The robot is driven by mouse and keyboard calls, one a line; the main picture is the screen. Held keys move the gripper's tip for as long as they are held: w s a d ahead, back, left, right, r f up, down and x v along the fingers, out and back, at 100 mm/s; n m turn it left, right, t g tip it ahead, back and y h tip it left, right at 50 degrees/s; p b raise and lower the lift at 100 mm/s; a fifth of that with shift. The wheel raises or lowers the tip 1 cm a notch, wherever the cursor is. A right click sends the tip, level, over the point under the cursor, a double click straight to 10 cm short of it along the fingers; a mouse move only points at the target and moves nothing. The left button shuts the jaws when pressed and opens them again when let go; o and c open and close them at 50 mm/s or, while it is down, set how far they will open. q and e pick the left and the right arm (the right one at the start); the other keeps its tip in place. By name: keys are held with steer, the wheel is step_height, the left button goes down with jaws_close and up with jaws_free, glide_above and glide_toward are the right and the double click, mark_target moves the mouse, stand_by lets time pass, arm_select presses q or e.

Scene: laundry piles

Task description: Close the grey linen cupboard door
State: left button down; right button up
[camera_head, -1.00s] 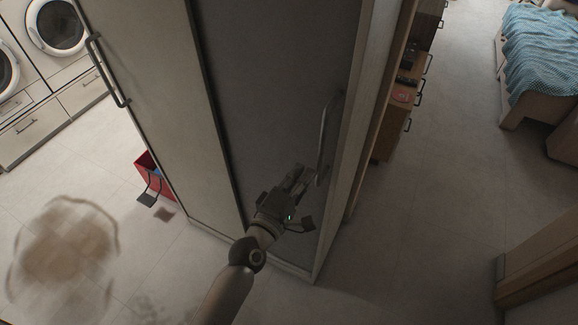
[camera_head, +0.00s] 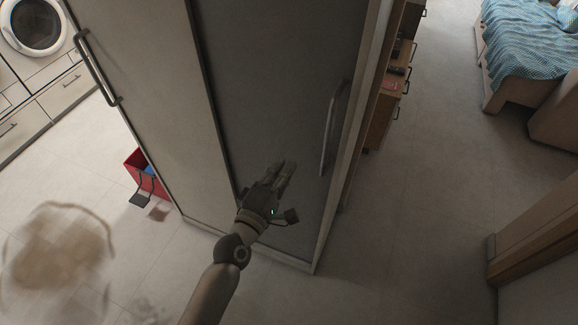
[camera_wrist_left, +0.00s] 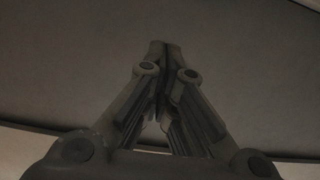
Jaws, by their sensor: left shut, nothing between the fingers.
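The cupboard (camera_head: 180,110) stands upright in the middle of the head view. It has a paler front panel on the left with a bar handle (camera_head: 92,65). The darker grey door panel (camera_head: 270,75) lies set back on the right, with a curved handle (camera_head: 333,125) near its right edge. I see no open gap between this panel and the right frame. My left gripper (camera_head: 286,165) is shut and empty, in front of the grey panel and left of its handle. In the left wrist view its fingertips (camera_wrist_left: 164,45) meet before a plain grey surface. My right gripper is out of view.
A washing machine (camera_head: 35,25) is at upper left. A drawer unit (camera_head: 385,110) stands behind on the right, and a bed (camera_head: 530,50) farther right. The floor between is clear.

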arm_select(q)
steer(key=d+b+v, duration=0.1)
steer(key=b+v, duration=0.1)
steer(key=v, duration=0.6)
steer(key=s+a+f+m+g+y, duration=0.1)
steer(key=s+a+f+m+g, duration=0.15)
steer(key=f, duration=0.85)
steer(key=s+a+f+m+g+y, duration=0.1)
steer(key=s+f+m+g, duration=0.15)
steer(key=f, duration=0.85)
steer(key=s+a+f+m+g+y, duration=0.1)
steer(key=s+a+f+m+g, duration=0.15)
steer(key=f, duration=0.85)
steer(key=s+a+f+m+g+y, duration=0.1)
steer(key=s+a+f+m+g, duration=0.1)
steer(key=s+f, duration=0.4)
steer(key=s+a+f+m+g+y, duration=0.1)
steer(key=s+a+f+m+g, duration=0.2)
steer(key=s, duration=1)
steer(key=s+a+f+m+g+y, duration=0.2)
steer(key=s+a+f, duration=0.3)
steer(key=s+f, duration=0.4)
step_height(320, 180, down, 2)
steer(key=shift+s+a+f+m+g, duration=0.25)
steer(key=shift+a+m+g, duration=0.15)
steer(key=shift+m+g, duration=0.25)
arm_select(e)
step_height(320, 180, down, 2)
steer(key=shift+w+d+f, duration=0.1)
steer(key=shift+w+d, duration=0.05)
